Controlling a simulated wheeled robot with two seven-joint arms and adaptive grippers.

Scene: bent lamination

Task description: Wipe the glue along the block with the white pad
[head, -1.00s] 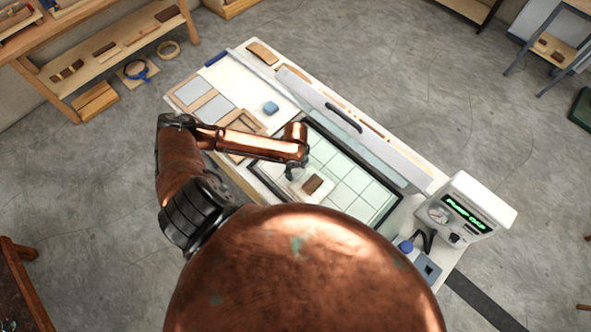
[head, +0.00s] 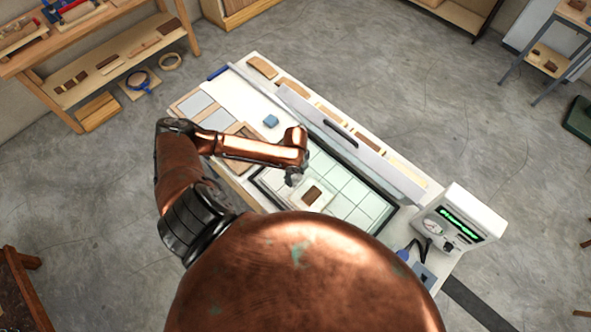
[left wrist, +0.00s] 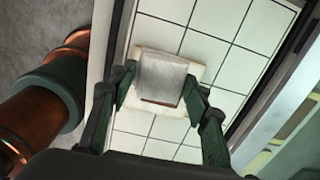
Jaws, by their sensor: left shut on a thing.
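My left gripper (head: 293,179) is over the gridded mat (head: 353,190), just beside a brown block (head: 313,194) on a pale square base (head: 329,200). In the left wrist view the two fingers (left wrist: 161,98) stand on either side of a whitish pad (left wrist: 159,76) and are shut on it. The pad covers most of the block there; a thin brown edge shows below it. The pale base shows around the pad. I cannot make out the glue, nor whether the pad touches the block. My right gripper is not in view.
A dark frame (head: 376,171) borders the mat, with a long pale bar bearing a dark handle (head: 341,132) behind it. A white pump unit (head: 460,222) stands at the right end.

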